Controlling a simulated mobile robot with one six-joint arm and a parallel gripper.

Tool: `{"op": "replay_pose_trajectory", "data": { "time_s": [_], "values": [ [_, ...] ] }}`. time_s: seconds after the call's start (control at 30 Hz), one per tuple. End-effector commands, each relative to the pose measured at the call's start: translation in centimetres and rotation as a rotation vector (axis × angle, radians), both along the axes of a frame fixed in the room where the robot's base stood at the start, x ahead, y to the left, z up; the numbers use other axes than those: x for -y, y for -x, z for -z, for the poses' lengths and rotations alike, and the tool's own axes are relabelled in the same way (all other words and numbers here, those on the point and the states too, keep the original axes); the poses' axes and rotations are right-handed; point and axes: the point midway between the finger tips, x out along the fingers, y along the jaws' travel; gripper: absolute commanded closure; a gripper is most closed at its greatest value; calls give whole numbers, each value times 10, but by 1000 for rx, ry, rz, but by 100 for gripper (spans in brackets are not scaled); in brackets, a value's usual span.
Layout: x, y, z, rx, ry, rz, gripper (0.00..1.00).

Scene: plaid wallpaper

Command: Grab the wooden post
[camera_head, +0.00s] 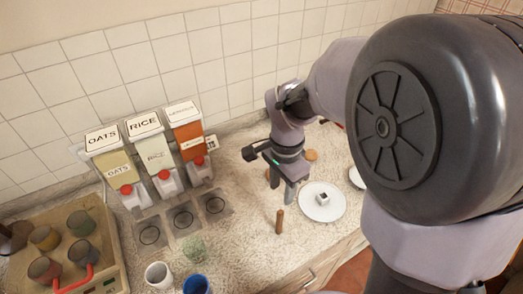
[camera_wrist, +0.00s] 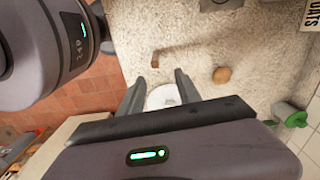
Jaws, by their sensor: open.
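The wooden post (camera_head: 279,221) is a short brown stick standing upright on the speckled counter, left of a white plate. In the wrist view a small brown upright piece that looks like the post (camera_wrist: 155,60) shows just beyond the fingertips, with a shadow to its right. My gripper (camera_head: 283,190) is open and empty, pointing down above the counter, behind the post in the head view. In the wrist view my gripper (camera_wrist: 158,78) has its fingers spread, apart from the post.
Dispensers for oats (camera_head: 113,170), rice (camera_head: 155,155) and a third food stand left. A greenish glass (camera_head: 194,248), a white cup (camera_head: 158,275) and a blue cup (camera_head: 197,285) stand in front. A round brown piece (camera_wrist: 221,75) lies nearby.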

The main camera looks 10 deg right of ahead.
Motion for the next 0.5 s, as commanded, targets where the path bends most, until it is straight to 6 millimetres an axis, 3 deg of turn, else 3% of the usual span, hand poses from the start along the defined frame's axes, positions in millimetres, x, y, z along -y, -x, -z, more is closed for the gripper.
{"op": "replay_pose_trajectory", "data": {
  "time_s": [0.03,0.2,0.37,0.5],
  "values": [
    [0,1,23,-3,0,-1,60],
    [0,1,68,-2,0,-2,60],
    [0,1,86,0,-1,-2,60],
    [-1,9,115,-1,-1,-4,60]
  ]
}}
